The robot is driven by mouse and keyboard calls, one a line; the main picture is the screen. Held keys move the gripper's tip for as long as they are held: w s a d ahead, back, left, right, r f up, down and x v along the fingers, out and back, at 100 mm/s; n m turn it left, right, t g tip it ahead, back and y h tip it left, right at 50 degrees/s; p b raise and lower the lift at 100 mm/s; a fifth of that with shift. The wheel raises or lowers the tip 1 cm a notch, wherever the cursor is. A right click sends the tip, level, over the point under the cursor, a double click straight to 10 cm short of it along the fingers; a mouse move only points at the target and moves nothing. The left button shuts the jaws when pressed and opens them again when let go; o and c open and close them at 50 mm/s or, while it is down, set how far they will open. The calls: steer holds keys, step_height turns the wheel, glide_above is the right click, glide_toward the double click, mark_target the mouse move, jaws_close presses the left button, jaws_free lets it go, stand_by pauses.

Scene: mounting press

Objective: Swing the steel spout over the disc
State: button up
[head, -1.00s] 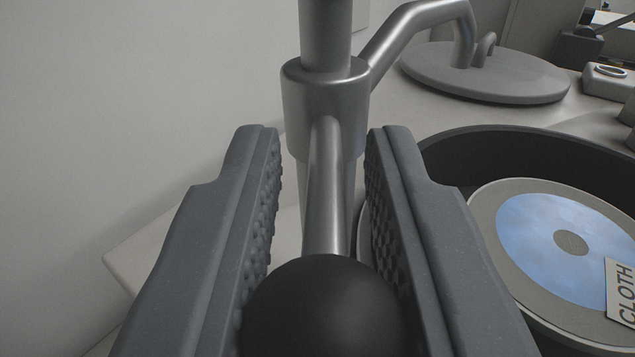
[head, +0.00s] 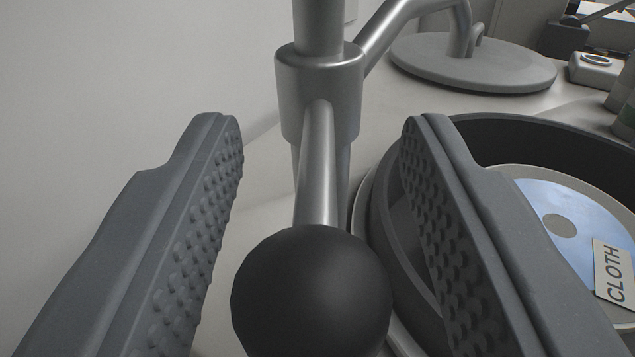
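The steel spout (head: 405,22) runs from a collar (head: 319,95) on an upright post, up and right, and bends down at its far end over a grey round lid-like plate. A short steel handle with a black ball knob (head: 311,290) sticks out from the collar towards me. My gripper (head: 318,135) is open, with one textured finger on each side of the knob and handle and a gap on both sides. The disc (head: 565,222), with a pale blue face and grey centre, lies in a dark round bowl at the right, partly hidden by my right finger.
The dark bowl (head: 510,130) stands close to my right finger. A CLOTH label (head: 613,272) lies on the disc. The grey round plate (head: 470,65) is behind. Small devices (head: 597,68) stand at the back right. A bare wall is at left.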

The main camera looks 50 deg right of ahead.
steer(key=b+v, duration=0.3)
steer(key=v, duration=1)
steer(key=shift+s+a, duration=0.25)
